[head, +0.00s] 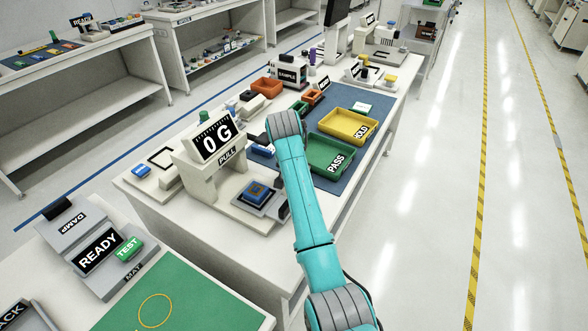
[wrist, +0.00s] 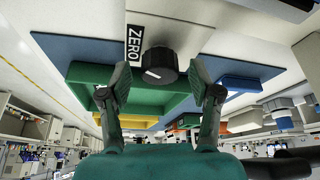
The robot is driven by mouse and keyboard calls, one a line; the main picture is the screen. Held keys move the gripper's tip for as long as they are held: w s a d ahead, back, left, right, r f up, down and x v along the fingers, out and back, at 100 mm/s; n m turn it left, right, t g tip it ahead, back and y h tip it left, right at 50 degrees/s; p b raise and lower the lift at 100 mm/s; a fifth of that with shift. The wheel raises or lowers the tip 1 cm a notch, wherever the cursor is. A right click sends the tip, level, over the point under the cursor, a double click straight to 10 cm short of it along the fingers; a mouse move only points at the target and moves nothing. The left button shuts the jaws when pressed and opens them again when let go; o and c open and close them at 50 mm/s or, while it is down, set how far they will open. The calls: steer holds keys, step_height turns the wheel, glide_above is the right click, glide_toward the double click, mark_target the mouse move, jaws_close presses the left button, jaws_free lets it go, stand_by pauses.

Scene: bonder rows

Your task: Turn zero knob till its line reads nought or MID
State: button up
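The zero knob (wrist: 159,66) is a dark round knob in the wrist view, beside a black ZERO label (wrist: 134,45). Its short white line lies toward the lower left of its face. I see no MID mark or scale around it. My gripper (wrist: 161,74) is open, with one finger on each side of the knob and a visible gap to both. In the head view the pull tester (head: 201,176) stands on the bench with a display (head: 216,139) reading 0 G. The knob and my gripper are hidden there.
A green PASS tray (head: 331,153) and a yellow HOLD tray (head: 348,125) sit on the blue mat beside my arm. A small blue block on a plate (head: 258,196) is at the tester's foot. The aisle at right is clear.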

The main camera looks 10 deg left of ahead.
steer(key=shift+r, duration=0.1)
steer(key=v, duration=1.1)
steer(key=shift+s+r, duration=0.15)
steer(key=shift+r, duration=0.25)
